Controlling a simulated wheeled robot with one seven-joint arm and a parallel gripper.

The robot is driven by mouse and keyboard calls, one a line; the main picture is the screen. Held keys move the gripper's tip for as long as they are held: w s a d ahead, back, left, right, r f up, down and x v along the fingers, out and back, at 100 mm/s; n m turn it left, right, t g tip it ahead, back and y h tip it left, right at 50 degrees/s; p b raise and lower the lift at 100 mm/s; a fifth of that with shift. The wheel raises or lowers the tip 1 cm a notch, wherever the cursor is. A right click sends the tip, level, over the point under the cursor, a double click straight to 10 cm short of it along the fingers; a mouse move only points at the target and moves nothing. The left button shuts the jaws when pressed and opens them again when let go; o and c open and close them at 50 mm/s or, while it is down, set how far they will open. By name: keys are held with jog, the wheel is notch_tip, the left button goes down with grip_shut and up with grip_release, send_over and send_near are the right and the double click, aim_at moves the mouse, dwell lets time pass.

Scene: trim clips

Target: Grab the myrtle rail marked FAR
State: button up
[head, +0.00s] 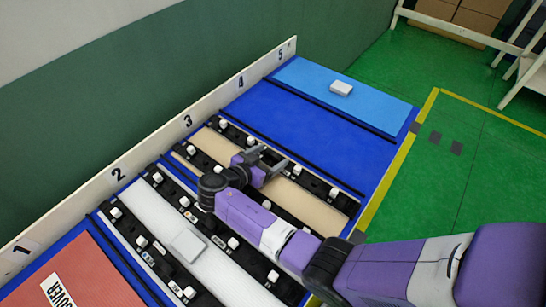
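Black rails with white clips lie along both sides of lanes 2 and 3 on the blue table. The upper rail of lane 3 (316,181) borders a tan strip (312,200); the lower rail of lane 3 (286,218) is partly behind my arm. Small labels show on the lane 2 rails, too small to read, so I cannot tell which rail is marked FAR or which is myrtle. My gripper (274,156) is over lane 3 near its upper rail. Its two grey fingers stand apart with nothing visible between them. I cannot tell whether they touch the rail.
A white strip with a grey-white block (187,245) lies in lane 2. A red panel (75,280) is in lane 1. A white block (341,88) sits on the light blue panel (375,108) in lane 5. Lane 4 is bare blue. A numbered white board (150,155) edges the table.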

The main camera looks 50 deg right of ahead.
grip_shut()
jog(key=shift+r, duration=0.1)
